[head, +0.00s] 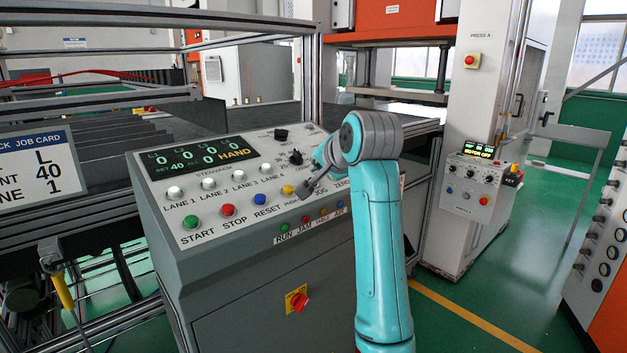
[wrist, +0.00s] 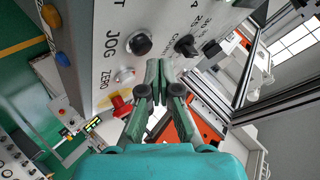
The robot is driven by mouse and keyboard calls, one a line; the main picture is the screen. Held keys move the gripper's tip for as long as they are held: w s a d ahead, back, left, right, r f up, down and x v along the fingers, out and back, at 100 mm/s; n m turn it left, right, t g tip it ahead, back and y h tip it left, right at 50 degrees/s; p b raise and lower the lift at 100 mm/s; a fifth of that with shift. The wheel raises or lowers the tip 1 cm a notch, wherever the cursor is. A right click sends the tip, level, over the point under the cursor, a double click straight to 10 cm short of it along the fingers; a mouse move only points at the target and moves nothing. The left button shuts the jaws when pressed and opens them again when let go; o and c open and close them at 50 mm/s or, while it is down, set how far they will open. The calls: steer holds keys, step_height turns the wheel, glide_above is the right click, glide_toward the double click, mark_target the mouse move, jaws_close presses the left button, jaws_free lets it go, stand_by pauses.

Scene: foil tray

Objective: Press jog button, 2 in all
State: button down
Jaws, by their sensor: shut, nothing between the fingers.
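The jog button is a black round button (wrist: 138,43) beside the JOG label in the wrist view. In the head view the JOG label (head: 321,191) shows on the sloped control panel (head: 190,245), but my gripper and arm hide the button. My gripper (head: 304,192) is shut and empty, low over the panel near that label. In the wrist view its closed fingertips (wrist: 158,64) are close to the black button, a little to its lower right. I cannot tell whether they touch the panel.
A white button (wrist: 125,75) by ZERO and a red control (wrist: 120,105) on yellow are close by. A yellow button (head: 287,189) is left of my gripper. Black selector knobs (head: 296,157) stand behind. The display (head: 202,158) shows zeros and HAND.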

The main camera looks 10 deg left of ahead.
steer(key=shift+f, duration=0.15)
steer(key=shift+a+f, duration=0.1)
steer(key=shift+f, duration=0.1)
steer(key=shift+w+a+f, duration=0.1)
steer(key=shift+f, duration=0.35)
stand_by(1.0)
steer(key=shift+d+r, duration=0.2)
steer(key=shift+r, duration=0.65)
steer(key=shift+s+d+r, duration=0.2)
steer(key=shift+r, duration=0.6)
steer(key=shift+s+d+r, duration=0.15)
steer(key=shift+r, duration=0.65)
steer(key=shift+s+d+r, duration=0.2)
steer(key=shift+r, duration=0.6)
